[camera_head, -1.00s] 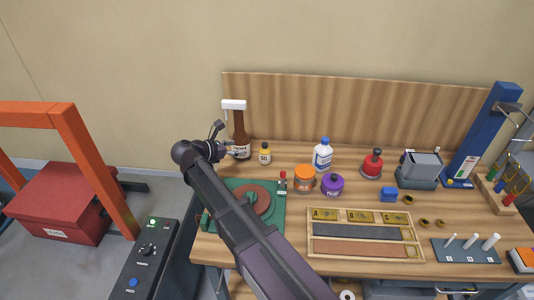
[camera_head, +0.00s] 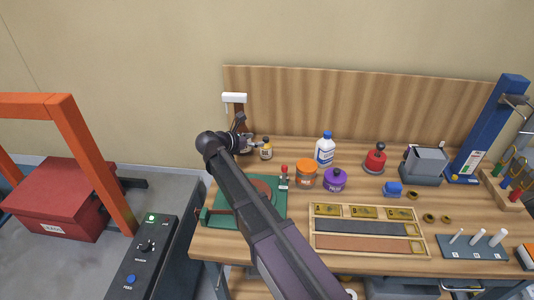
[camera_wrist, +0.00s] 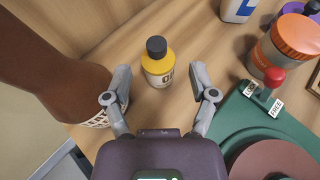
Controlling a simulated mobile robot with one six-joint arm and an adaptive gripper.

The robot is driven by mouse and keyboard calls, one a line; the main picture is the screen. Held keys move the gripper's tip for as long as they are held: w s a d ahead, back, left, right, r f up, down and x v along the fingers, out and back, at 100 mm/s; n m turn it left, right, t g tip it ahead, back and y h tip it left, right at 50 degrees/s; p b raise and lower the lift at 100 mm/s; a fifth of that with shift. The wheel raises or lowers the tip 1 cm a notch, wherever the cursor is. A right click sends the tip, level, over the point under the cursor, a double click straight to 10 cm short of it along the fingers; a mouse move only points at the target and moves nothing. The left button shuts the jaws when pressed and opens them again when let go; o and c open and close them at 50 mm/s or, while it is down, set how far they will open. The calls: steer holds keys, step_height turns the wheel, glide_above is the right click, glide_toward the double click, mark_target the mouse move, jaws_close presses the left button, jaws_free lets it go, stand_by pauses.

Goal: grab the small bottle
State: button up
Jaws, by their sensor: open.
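The small bottle (camera_wrist: 158,67) is yellow with a black cap and a pale label. It stands upright on the wooden bench, and in the head view (camera_head: 266,150) it is left of the white bottle. My gripper (camera_wrist: 161,83) is open in the wrist view, its two fingers on either side of the lower part of the bottle with gaps showing. In the head view my gripper (camera_head: 256,143) is just left of the small bottle. Whether the fingertips reach beside the bottle or stop short is hard to tell.
A tall brown bottle (camera_wrist: 65,72) stands close left of my gripper. A green base with a brown disc (camera_wrist: 272,156) is at the right. An orange-lidded jar (camera_head: 306,175), a purple jar (camera_head: 335,181) and a white bottle (camera_head: 325,149) stand further right.

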mark_target(265, 139)
steer(key=shift+w+d+f, duration=0.1)
steer(key=shift+w+d, duration=0.1)
steer(key=shift+d, duration=0.05)
steer(key=shift+b+x, duration=1.05)
steer(key=shift+x, duration=1.55)
steer(key=shift+w+a, duration=0.15)
jaws_close()
